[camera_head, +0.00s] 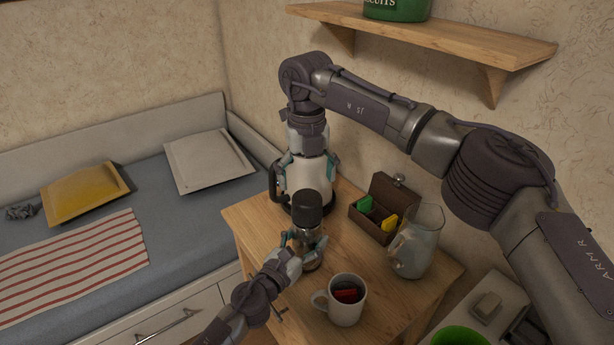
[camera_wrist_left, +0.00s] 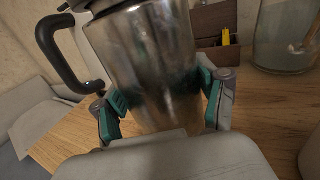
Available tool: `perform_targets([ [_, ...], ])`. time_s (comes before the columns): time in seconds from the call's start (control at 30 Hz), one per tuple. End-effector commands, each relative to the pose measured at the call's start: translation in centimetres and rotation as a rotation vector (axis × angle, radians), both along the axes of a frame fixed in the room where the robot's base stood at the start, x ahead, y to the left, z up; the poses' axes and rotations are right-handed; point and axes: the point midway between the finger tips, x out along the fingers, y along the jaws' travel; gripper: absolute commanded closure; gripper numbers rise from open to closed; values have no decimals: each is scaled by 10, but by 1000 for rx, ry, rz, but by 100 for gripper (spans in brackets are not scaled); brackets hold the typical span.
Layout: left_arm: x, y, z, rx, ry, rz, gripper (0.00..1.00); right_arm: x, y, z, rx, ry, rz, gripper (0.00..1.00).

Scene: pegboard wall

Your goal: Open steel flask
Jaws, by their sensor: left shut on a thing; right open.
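The steel flask (camera_head: 311,252) stands upright on the wooden table, with a dark cap (camera_head: 308,210) on top. My left gripper (camera_head: 304,243) is shut around its metal body. In the left wrist view, the shiny flask body (camera_wrist_left: 150,70) fills the middle between the teal fingers; its top is out of frame. My right gripper (camera_head: 310,166) points down with its teal fingers spread. In the head view it shows above the cap, in front of the white kettle, and is empty and apart from the cap.
The white kettle (camera_head: 304,177) with a black handle stands behind the flask. A brown box (camera_head: 370,222) with coloured packets, a glass pitcher (camera_head: 416,250) and a white mug (camera_head: 346,311) stand to the right on the table (camera_head: 262,222). A wall shelf (camera_head: 430,32) hangs above.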

Motion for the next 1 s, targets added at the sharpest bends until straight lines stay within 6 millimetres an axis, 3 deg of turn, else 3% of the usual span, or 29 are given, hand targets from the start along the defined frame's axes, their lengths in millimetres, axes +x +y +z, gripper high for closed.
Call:
perform_targets([
  [0.17, 0, 0, 0, -2, 1, 0, 100, 0, 0, -9, 0, 2, -46, 8],
  [0.6, 0, 0, 0, -2, 1, 0, 100, -1, 0, -71, -1, 2, -43, 8],
  [1.0, 0, 0, 0, -2, 1, 0, 100, 0, 0, -80, 0, -1, -43, 8],
])
